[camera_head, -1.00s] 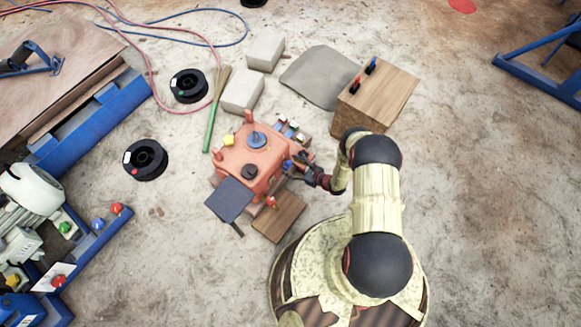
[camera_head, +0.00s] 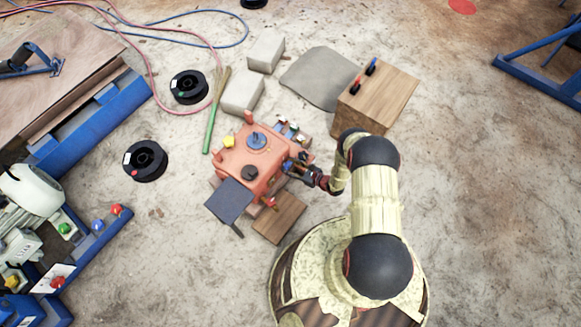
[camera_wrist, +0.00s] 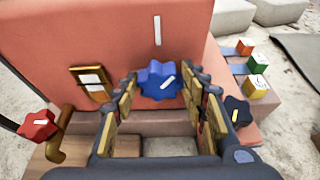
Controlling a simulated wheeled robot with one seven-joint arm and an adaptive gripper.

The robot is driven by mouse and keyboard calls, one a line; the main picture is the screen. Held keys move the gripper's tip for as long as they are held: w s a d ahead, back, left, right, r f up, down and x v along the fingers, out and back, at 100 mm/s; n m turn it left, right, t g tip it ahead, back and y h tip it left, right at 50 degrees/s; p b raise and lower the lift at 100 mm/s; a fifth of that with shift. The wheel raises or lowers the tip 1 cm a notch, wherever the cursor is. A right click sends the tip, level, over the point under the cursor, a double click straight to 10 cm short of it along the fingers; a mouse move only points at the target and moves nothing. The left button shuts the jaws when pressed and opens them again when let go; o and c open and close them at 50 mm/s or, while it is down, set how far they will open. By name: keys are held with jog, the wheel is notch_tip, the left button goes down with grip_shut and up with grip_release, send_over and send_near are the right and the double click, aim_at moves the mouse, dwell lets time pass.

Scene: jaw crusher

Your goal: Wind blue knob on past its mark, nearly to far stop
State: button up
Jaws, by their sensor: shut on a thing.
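The blue knob (camera_wrist: 157,82) is a lobed dial on the front face of the orange-red machine body (camera_wrist: 60,40). Its white pointer line slants up to the right. A white vertical mark (camera_wrist: 157,30) stands on the face above it, so the pointer is turned clockwise of that mark. My gripper (camera_wrist: 159,94) has its padded fingers on either side of the knob and is shut on it. In the head view my gripper (camera_head: 296,167) is at the machine's right side, and the knob is mostly hidden there.
A red knob (camera_wrist: 37,125) is at lower left, with a brass hook-shaped handle beside it. A framed plate (camera_wrist: 92,82) is left of the blue knob.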

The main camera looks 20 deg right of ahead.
jog(key=shift+c, duration=1.2)
jog(key=shift+w+d+m+g+y, duration=0.15)
jog(key=shift+m+g+y, duration=0.15)
jog(key=shift+m+y, duration=0.4)
jog(key=m, duration=0.1)
jog(key=m+y, duration=0.1)
jog(key=m, duration=0.1)
jog(key=shift+d+f+g+y, duration=0.15)
jog(key=shift+g+y, duration=0.15)
jog(key=shift+g, duration=0.1)
jog(key=m+y, duration=0.2)
jog(key=m, duration=0.3)
jog(key=shift+w+d+f+g+y, duration=0.2)
jog(key=shift+f+g+y, duration=0.1)
jog(key=shift+y, duration=0.1)
jog(key=o, duration=1.1)
jog(key=shift+o, duration=0.2)
